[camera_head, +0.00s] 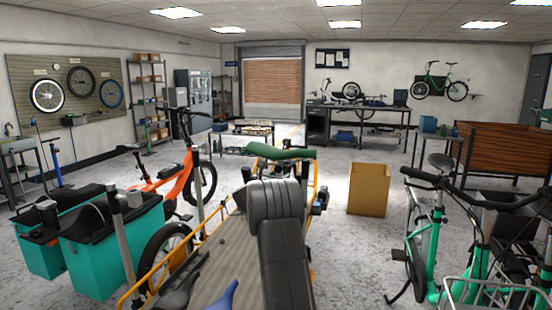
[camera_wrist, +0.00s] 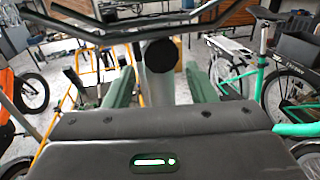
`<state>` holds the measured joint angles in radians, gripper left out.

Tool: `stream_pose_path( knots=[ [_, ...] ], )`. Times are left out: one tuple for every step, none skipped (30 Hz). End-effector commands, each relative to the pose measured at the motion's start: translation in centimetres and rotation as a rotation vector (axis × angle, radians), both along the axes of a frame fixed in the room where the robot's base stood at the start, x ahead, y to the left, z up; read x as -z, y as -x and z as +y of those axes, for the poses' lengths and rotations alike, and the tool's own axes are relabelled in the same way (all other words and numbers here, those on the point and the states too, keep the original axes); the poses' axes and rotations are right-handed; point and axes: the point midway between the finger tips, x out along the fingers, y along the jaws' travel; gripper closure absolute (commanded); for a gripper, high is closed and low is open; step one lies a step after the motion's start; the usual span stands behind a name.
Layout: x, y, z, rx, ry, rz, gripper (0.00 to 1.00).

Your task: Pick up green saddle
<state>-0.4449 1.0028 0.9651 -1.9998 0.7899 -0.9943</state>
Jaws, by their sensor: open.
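In the wrist view, the dark body of my gripper (camera_wrist: 162,90) fills the bottom. Ahead of it, green-grey parts lie on both sides of a grey upright with a black disc. I cannot tell clearly which of these belong to the saddle. My gripper is open, and no object is visibly held.
A yellow-framed cargo bike with a wooden deck (camera_head: 222,258) lies ahead, with a blue saddle (camera_head: 224,296) and a black saddle (camera_head: 176,292) near. An orange bike (camera_head: 172,183) with teal boxes stands left, teal-green bikes (camera_head: 425,240) right. A cardboard box (camera_head: 368,190) stands on otherwise open floor.

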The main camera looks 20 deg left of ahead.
Motion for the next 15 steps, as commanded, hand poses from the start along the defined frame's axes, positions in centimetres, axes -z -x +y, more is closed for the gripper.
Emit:
stream_pose_path(
  knots=[
    [0.01, -0.41, -0.14, 0.0, 0.0, 0.001, 0.49],
    [-0.01, -0.55, -0.18, 0.0, -0.001, 0.0, 0.49],
    [-0.03, -0.69, -0.22, 0.0, -0.001, 0.0, 0.49],
    [-0.02, -0.73, -0.23, 0.0, 0.0, 0.0, 0.49],
    [-0.02, -0.75, -0.24, 0.0, 0.0, 0.0, 0.49],
    [-0.01, -0.76, -0.23, -0.001, 0.0, 0.0, 0.49],
    [0.0, -0.74, -0.22, -0.001, 0.0, 0.0, 0.49],
    [0.0, -0.73, -0.22, -0.001, 0.0, 0.0, 0.49],
    [0.0, -0.73, -0.22, -0.001, 0.0, 0.0, 0.49],
    [0.0, -0.73, -0.21, -0.001, 0.0, 0.0, 0.49],
    [0.01, -0.72, -0.21, -0.001, 0.0, 0.0, 0.55],
    [0.0, -0.71, -0.21, -0.001, 0.0, 0.0, 0.63],
    [0.01, -0.71, -0.21, -0.001, 0.0, 0.0, 0.69],
    [0.0, -0.71, -0.21, -0.001, 0.0, 0.0, 0.75],
    [0.0, -0.71, -0.21, -0.001, 0.0, 0.0, 0.82]
  ],
)
